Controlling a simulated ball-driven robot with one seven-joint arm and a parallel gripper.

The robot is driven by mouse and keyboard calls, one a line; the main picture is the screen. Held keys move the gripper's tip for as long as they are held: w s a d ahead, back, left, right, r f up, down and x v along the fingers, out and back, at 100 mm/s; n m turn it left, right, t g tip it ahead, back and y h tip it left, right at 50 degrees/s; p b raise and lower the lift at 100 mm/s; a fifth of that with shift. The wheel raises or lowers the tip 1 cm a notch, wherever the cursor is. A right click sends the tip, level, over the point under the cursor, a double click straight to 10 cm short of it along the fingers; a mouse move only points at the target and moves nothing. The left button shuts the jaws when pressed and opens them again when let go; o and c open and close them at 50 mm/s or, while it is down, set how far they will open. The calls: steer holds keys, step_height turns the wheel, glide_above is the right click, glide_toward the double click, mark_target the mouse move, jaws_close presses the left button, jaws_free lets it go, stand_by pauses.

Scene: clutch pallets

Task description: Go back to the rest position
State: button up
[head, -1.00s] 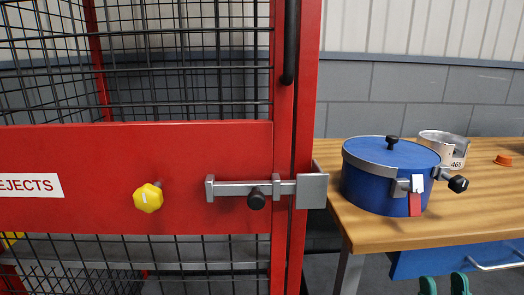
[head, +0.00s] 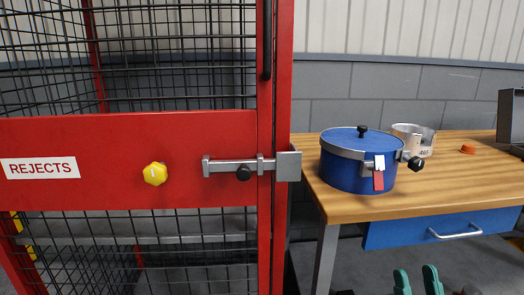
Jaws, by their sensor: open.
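My gripper (head: 416,280) shows only at the bottom edge of the head view, right of centre. Its two green fingertips stand apart with nothing between them. They are in front of the wooden workbench and below its drawer, touching nothing that I can see. The rest of my arm is largely out of the frame.
A red mesh cage door (head: 128,190) labelled REJECTS fills the left, with a yellow knob (head: 155,174) and a bolt latch (head: 240,166). A workbench (head: 440,185) at right holds a blue lidded pot (head: 345,178), a metal cup (head: 412,138) and an orange cap (head: 468,149).

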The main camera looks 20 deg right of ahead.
steer(key=w+a+f+n+g+y, duration=0.1)
steer(key=w+a+f+g+y, duration=0.15)
steer(key=f+g, duration=0.35)
steer(key=w+a+f+g+y, duration=0.1)
steer(key=w+f+g+y, duration=0.2)
steer(key=f, duration=0.5)
steer(key=s+a+f+n+g, duration=0.1)
steer(key=s+a+f+g, duration=0.2)
steer(key=s+f+g, duration=0.35)
steer(key=s+a+f+g, duration=0.3)
steer(key=s+f+g, duration=0.2)
steer(key=f, duration=0.2)
steer(key=s+a+f+g+y, duration=0.2)
steer(key=s+g, duration=0.3)
steer(key=s, duration=0.5)
step_height(320, 180, up, 22)
steer(key=p, duration=2.1)
steer(key=shift+n+p, duration=0.35)
steer(key=shift+n, duration=0.05)
